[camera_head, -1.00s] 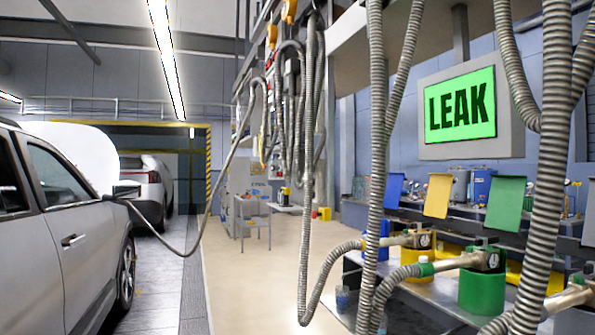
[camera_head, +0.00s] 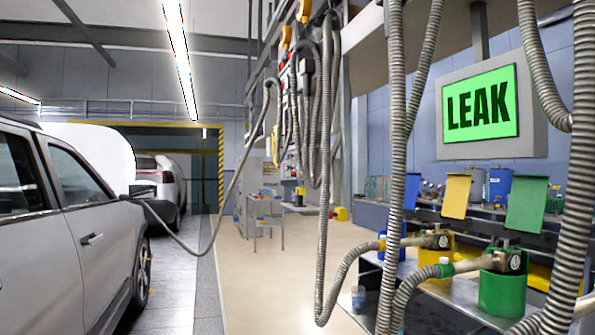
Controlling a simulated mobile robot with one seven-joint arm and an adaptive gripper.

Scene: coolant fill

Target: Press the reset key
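No key that I can make out as the reset key shows in the head view. A grey-framed wall screen (camera_head: 482,103) at the upper right is lit green and reads LEAK in black letters. Below it, on a bench, stand a green container (camera_head: 503,295), a yellow container (camera_head: 437,265) and a blue container (camera_head: 392,248), partly hidden by hoses. A hose nozzle (camera_head: 500,262) sits at the green container and another nozzle (camera_head: 436,240) at the yellow one. My gripper is not in view.
Grey corrugated hoses (camera_head: 392,160) hang in front of the bench and screen. A silver car (camera_head: 65,215) with its hood raised stands at the left, with a hose (camera_head: 205,245) running to its front. The beige floor (camera_head: 270,285) in the middle is clear.

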